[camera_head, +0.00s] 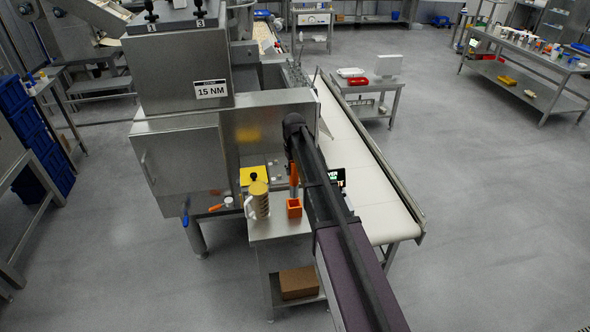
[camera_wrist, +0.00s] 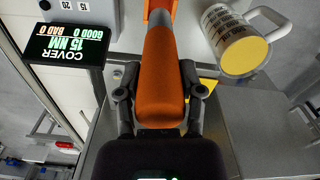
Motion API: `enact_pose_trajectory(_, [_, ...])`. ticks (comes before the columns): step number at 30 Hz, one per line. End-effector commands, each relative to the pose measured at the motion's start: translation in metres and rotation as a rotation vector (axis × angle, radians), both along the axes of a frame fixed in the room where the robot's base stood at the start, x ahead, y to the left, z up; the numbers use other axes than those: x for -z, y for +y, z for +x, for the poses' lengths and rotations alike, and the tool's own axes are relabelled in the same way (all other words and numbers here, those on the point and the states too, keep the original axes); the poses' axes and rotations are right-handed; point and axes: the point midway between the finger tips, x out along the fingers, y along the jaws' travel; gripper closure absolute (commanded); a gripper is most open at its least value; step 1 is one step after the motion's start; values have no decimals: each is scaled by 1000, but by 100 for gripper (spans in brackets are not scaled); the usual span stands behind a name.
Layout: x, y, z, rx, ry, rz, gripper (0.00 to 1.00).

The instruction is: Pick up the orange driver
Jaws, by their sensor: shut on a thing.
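The orange driver (camera_wrist: 158,85) fills the middle of the wrist view, with a grey band near its far end. My gripper (camera_wrist: 156,85) has one finger on each side of its orange handle and is shut on it. The driver's far end runs toward an orange holder at the top of the wrist view; I cannot tell whether it is still inside. In the head view the driver (camera_head: 294,180) shows as a thin upright orange piece above the small orange box (camera_head: 294,208). My arm hides part of it and the gripper there.
A display (camera_wrist: 66,50) is on the other side. A conveyor belt (camera_head: 365,185) runs alongside the small steel table (camera_head: 275,228).

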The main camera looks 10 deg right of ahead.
Motion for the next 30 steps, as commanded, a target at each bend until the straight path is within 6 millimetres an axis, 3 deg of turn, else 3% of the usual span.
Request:
enact_pose_trajectory(23, [-4, 0, 0, 0, 0, 0, 100])
enact_pose_trajectory(30, [9, 0, 0, 0, 0, 0, 100])
